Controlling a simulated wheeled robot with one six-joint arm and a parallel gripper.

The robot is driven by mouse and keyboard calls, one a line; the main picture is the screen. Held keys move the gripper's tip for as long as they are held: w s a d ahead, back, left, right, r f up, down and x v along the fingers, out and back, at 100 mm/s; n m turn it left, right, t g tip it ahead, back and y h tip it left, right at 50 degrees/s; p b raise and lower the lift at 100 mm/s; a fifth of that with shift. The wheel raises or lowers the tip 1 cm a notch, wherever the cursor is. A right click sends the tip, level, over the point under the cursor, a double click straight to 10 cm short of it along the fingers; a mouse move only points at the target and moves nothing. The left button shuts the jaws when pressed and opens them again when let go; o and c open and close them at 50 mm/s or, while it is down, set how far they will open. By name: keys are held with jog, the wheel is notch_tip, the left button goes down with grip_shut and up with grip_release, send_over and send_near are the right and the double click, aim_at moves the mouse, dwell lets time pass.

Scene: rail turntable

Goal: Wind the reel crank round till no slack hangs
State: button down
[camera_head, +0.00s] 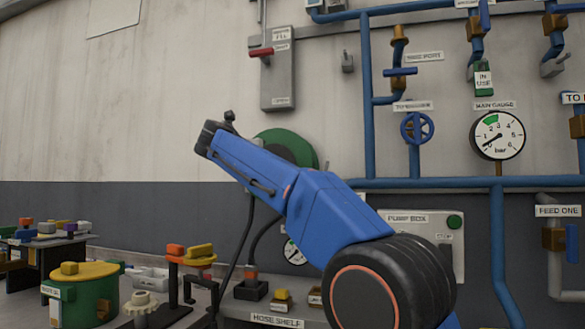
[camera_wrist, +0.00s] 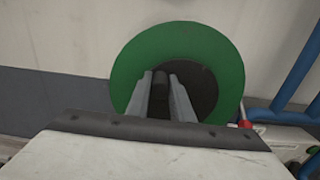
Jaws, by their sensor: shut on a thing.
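The green reel (camera_head: 281,138) is on the wall, partly hidden behind my blue arm in the head view. In the wrist view its green disc (camera_wrist: 131,68) has a dark hub (camera_wrist: 204,87) in the middle. My gripper (camera_wrist: 160,88) points at the hub, its two grey fingers shut on a dark crank handle (camera_wrist: 160,97). The gripper cannot be made out in the head view. A black hose (camera_head: 247,229) hangs below the reel, and a second dark length (camera_head: 260,238) curves to a fitting on the shelf. The reel's lower part is hidden by my arm.
The hose shelf (camera_head: 302,318) runs below, with a black block (camera_head: 251,290) on it. A pump box (camera_head: 452,249) and blue pipes (camera_head: 368,110) are to the right. A green pot with a yellow lid (camera_head: 80,272) stands at lower left.

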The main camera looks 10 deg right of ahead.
jog(key=shift+w+a+f, duration=0.1)
jog(key=shift+w+f, duration=0.05)
jog(key=shift+f, duration=0.1)
jog(key=shift+w+a+f, duration=0.2)
jog(key=shift+a+f, duration=0.1)
jog(key=shift+f, duration=0.15)
jog(key=shift+f, duration=0.1)
jog(key=shift+w+a+f, duration=0.1)
jog(key=shift+a+f, duration=0.1)
jog(key=shift+f, duration=0.4)
jog(key=shift+f, duration=0.75)
jog(key=shift+f, duration=0.1)
jog(key=shift+f, duration=0.55)
